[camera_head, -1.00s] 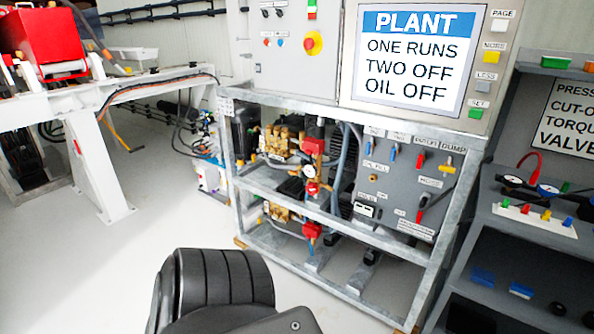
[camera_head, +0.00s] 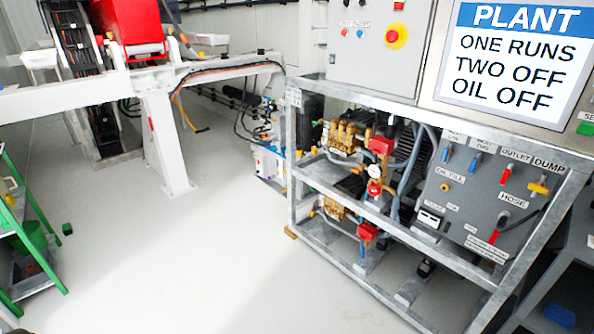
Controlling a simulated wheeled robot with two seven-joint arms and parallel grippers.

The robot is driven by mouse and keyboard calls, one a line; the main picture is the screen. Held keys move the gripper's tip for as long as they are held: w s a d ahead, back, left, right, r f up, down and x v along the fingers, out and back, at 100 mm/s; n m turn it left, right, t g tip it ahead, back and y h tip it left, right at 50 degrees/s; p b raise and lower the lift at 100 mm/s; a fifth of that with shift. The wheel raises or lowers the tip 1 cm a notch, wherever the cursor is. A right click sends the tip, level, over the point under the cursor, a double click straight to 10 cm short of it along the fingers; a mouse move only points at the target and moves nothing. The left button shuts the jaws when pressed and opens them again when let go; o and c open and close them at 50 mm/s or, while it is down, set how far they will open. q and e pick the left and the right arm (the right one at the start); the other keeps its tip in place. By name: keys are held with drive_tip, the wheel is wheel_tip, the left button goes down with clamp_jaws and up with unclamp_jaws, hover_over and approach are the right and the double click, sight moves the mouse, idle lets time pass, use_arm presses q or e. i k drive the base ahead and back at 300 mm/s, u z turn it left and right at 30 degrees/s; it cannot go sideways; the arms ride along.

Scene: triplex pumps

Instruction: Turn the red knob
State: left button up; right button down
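A round red knob (camera_head: 396,36) on a yellow disc sits on the light grey control box at the top, left of the PLANT sign. Other red controls show on the grey valve panel: a red lever (camera_head: 505,174) under the OUTLET label and a red handle (camera_head: 494,237) low by the hose fitting. I cannot tell from the picture which one the task means. Neither of my grippers is in view.
The galvanized pump frame (camera_head: 345,189) stands at the centre right with pumps on its shelves. A white beam structure (camera_head: 165,140) stands at the upper left, a green rack (camera_head: 22,225) at the left edge.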

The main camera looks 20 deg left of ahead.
sight(374, 191)
drive_tip(key=u, duration=0.2)
drive_tip(key=i, duration=1)
